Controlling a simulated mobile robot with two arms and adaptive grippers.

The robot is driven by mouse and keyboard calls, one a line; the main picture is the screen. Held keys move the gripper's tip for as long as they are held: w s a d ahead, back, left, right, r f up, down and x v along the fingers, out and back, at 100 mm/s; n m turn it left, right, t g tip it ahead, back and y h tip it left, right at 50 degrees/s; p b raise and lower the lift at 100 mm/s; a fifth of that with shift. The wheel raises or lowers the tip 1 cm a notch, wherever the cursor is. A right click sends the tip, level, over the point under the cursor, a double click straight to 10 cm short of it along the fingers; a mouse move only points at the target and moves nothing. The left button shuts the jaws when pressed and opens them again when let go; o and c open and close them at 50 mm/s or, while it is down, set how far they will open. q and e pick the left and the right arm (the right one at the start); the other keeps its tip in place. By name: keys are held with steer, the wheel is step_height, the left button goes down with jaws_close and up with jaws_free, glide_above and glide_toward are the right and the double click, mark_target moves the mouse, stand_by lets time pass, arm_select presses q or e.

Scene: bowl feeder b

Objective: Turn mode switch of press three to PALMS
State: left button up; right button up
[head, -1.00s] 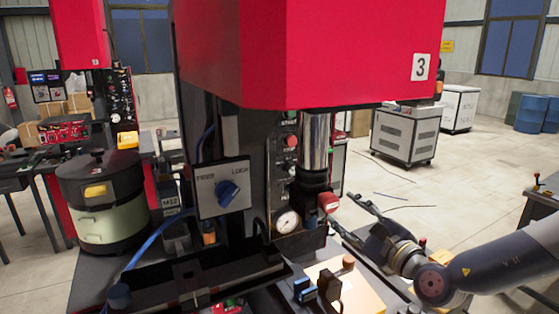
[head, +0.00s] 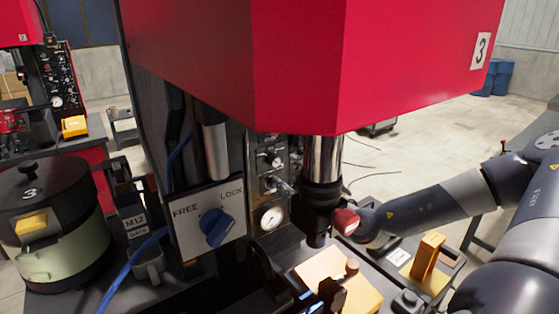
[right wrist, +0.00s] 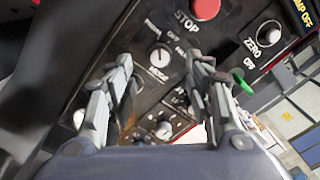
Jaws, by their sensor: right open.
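Press three's red head (head: 400,60) bears a "3" label. Its black control panel (head: 271,150) stands behind the shiny ram (head: 322,160). In the right wrist view, a knob with a white pointer (right wrist: 160,56) lies between my finger ends, with small lettering around it. I cannot read PALMS or tell for sure which knob is the mode switch. My right gripper (right wrist: 161,75) is open and empty, its fingers either side of that knob. In the head view the gripper (head: 283,186) is mostly hidden behind the ram. My left gripper is out of view.
A red STOP button (right wrist: 205,8), a ZERO knob (right wrist: 269,34) and a lower knob (right wrist: 163,130) are close to my fingers. A blue FREE/LOCK knob (head: 216,227) and a gauge (head: 270,217) are nearby. The ram and a red part (head: 346,221) crowd my right wrist.

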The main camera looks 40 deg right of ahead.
mark_target(276, 163)
steer(key=w, duration=0.1)
steer(key=w+p, duration=0.1)
steer(key=w, duration=0.1)
steer(key=shift+w+d, duration=0.3)
steer(key=shift+w, duration=0.1)
steer(key=shift+w+d+p, duration=0.1)
steer(key=shift+w+p, duration=0.4)
steer(key=shift+w, duration=0.6)
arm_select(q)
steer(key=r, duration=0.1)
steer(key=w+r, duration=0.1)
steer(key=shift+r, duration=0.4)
arm_select(e)
steer(key=shift+w+d, duration=0.1)
steer(key=shift+w, duration=0.05)
steer(key=c, duration=1.1)
